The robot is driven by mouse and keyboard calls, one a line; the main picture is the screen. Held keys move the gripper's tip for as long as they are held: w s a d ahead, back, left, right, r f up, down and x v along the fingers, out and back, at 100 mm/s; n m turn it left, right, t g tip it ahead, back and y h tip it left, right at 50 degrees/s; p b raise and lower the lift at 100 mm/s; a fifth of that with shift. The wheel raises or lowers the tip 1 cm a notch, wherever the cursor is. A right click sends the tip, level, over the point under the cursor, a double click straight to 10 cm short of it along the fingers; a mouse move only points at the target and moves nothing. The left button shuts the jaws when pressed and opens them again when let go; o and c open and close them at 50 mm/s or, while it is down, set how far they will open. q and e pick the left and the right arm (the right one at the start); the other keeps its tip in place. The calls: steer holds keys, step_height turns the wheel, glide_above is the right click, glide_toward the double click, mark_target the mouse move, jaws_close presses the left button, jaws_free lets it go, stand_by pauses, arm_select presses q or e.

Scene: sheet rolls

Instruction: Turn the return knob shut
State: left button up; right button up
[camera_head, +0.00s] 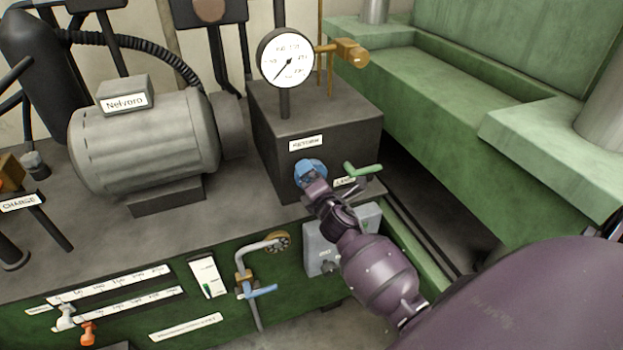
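The blue return knob (308,168) sits on the front of a dark grey box, just below a white label (306,143) that seems to read RETURN. My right gripper (314,184) is at the knob, with its fingertips over the knob's lower part. The fingers overlap the knob and my wrist is in front, so I cannot tell whether they are shut on it. The knob's lower side is hidden. My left gripper is not in view.
A green lever (362,169) sticks out close to the right of the knob. A pressure gauge (286,58) stands on the box, with a brass fitting (347,52) beside it. A grey motor (150,140) is to the left. A blue-handled valve (258,291) is below.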

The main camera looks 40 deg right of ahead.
steer(key=m+p, duration=0.1)
steer(key=m, duration=0.7)
steer(key=shift+r, duration=0.2)
steer(key=shift+m+p, duration=0.5)
steer(key=shift+m, duration=0.6)
steer(key=shift+d+m+p, duration=0.1)
steer(key=shift+m+p, duration=1.3)
steer(key=shift+m, duration=2.6)
